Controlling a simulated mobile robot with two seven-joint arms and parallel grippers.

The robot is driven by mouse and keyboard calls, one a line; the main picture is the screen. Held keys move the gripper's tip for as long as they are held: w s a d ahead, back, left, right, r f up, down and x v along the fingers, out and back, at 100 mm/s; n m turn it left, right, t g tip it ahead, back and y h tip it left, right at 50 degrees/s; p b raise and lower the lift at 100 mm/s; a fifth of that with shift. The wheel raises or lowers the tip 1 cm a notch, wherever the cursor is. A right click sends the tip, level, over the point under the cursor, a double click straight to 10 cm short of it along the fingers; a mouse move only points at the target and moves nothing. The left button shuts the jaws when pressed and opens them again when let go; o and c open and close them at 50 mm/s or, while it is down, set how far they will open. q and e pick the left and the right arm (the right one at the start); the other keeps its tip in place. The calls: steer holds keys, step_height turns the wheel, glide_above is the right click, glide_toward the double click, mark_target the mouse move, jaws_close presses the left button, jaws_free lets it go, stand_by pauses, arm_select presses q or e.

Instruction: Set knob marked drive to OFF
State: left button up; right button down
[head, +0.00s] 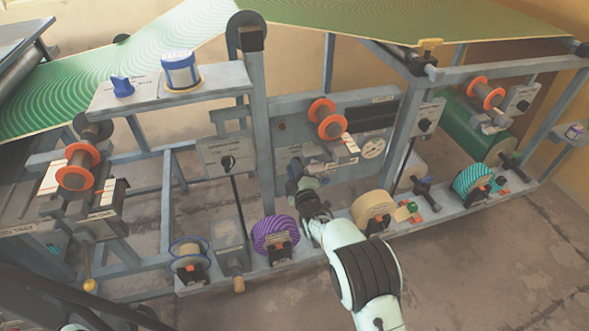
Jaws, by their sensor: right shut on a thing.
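My right arm reaches up from the bottom of the head view to a grey panel (288,153) on the middle of the press frame. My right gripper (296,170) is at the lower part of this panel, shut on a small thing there. That thing looks like a knob, but the gripper hides most of it. The panel's label is too small to read, so I cannot confirm the drive marking or the knob's setting. My left gripper is not in view.
A blue knob (122,86) and a blue-white canister (180,70) stand on the upper left shelf. A black knob (227,162) is on a panel to the left. Orange-flanged rollers (327,119) jut out nearby. Purple (275,235) and tan (372,211) rolls line the lower rail.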

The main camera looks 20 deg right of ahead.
stand_by(0.4)
steer(key=c, duration=1.1)
jaws_free()
steer(key=shift+c, duration=0.2)
steer(key=shift+s, duration=0.1)
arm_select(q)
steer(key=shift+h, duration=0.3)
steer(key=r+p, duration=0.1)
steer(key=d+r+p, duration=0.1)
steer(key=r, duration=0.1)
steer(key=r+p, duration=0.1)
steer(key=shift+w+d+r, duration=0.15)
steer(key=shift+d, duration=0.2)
arm_select(e)
steer(key=s, duration=1.3)
steer(key=shift+s+d, duration=0.15)
steer(key=shift+d, duration=0.1)
